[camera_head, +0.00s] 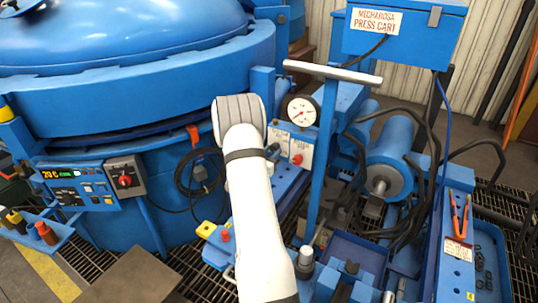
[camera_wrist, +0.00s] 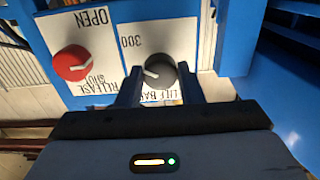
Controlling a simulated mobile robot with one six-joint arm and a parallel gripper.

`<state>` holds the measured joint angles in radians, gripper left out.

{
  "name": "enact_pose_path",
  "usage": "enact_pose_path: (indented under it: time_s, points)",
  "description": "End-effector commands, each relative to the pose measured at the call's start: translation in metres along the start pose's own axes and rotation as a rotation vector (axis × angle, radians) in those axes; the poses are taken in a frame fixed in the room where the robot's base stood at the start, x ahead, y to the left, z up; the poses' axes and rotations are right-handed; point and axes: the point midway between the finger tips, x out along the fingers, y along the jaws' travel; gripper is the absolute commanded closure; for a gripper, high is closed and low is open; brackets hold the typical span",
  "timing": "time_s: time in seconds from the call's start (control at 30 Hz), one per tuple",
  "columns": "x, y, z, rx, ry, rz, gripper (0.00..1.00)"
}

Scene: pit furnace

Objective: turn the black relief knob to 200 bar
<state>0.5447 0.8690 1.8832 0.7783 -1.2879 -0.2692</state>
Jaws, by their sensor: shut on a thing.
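The black relief knob (camera_wrist: 158,70) sits on a white plate at the middle of the wrist view, where the picture is upside down. My gripper (camera_wrist: 160,86) has one finger on each side of it and is shut on it. The knob's white mark points left in that view, below the printed "300". The rest of the scale is partly hidden by the knob and fingers. In the head view my white arm reaches to the valve panel (camera_head: 280,140) and the knob is not clear there. The round pressure gauge (camera_head: 303,110) is above the panel; its reading is too small to tell.
A red release knob (camera_wrist: 72,63) is close beside the black one, with "OPEN" and "SHUT" on its plate; it also shows in the head view (camera_head: 297,159). A blue T-handled post (camera_head: 325,150) stands just right of the panel. Hoses (camera_head: 197,170) hang to the left.

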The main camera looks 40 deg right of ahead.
Motion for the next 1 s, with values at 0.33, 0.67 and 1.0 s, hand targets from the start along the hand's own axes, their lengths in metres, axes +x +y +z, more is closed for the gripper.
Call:
enact_pose_path:
  time_s: [0.33,0.67,1.0]
  points:
    - [-0.001,0.004,0.001,-0.009,-0.001,0.010,0.90]
    - [0.004,0.008,0.000,-0.143,0.000,0.016,0.89]
    - [0.004,0.009,-0.001,-0.448,-0.003,0.019,0.89]
